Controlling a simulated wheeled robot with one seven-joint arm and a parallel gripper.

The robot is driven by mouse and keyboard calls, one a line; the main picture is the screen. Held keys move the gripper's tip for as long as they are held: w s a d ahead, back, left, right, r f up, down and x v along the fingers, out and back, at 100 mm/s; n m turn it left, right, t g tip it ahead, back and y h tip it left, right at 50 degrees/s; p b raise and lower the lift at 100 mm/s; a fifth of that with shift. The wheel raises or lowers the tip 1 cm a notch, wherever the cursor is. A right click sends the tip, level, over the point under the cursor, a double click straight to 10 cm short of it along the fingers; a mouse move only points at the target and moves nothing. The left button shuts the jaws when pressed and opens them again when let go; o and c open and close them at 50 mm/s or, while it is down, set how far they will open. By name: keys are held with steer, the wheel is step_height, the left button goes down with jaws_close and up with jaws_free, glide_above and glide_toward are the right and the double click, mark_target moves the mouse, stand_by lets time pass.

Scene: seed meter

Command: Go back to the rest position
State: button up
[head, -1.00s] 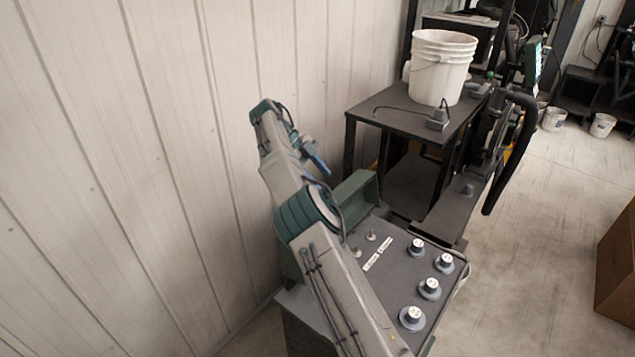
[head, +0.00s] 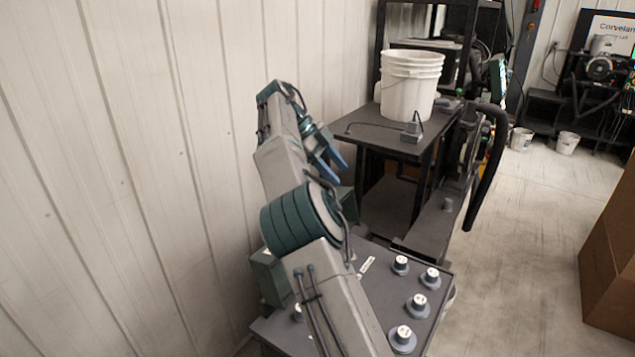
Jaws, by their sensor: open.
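My gripper (head: 337,165) shows in the head view with two blue fingers spread apart and nothing between them. It is in the air left of the black table and above the far end of the grey control panel (head: 379,267). My arm rises from the bottom of the picture, bends at a green joint and reaches up along the wall. Part of the panel is hidden behind my arm.
A white bucket (head: 408,86) and a small black device (head: 412,132) with a cable stand on the black table (head: 374,130). The panel carries several knobs (head: 417,305). A pale ribbed wall (head: 130,170) is close on the left. A brown box (head: 610,255) stands at right; floor between is open.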

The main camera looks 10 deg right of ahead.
steer(key=shift+s+d+r, duration=0.2)
steer(key=shift+d+r, duration=0.1)
steer(key=shift+d, duration=0.15)
steer(key=s+d+n+t+y, duration=0.2)
steer(key=s+d+n+y, duration=0.3)
steer(key=s+d+n, duration=0.5)
steer(key=s+a+f+n+t+y, duration=0.1)
steer(key=s+a+f+n, duration=0.1)
steer(key=s, duration=0.6)
steer(key=s+a+f+n+t, duration=0.1)
steer(key=s+a+f+n, duration=0.2)
steer(key=s+n, duration=0.4)
steer(key=s+a+f+n+t+y, duration=0.1)
steer(key=s+n, duration=0.4)
steer(key=s, duration=0.6)
step_height(320, 180, down, 3)
steer(key=shift+a+r+t+y, duration=0.15)
steer(key=shift+a+t+y, duration=0.25)
steer(key=shift+a, duration=0.75)
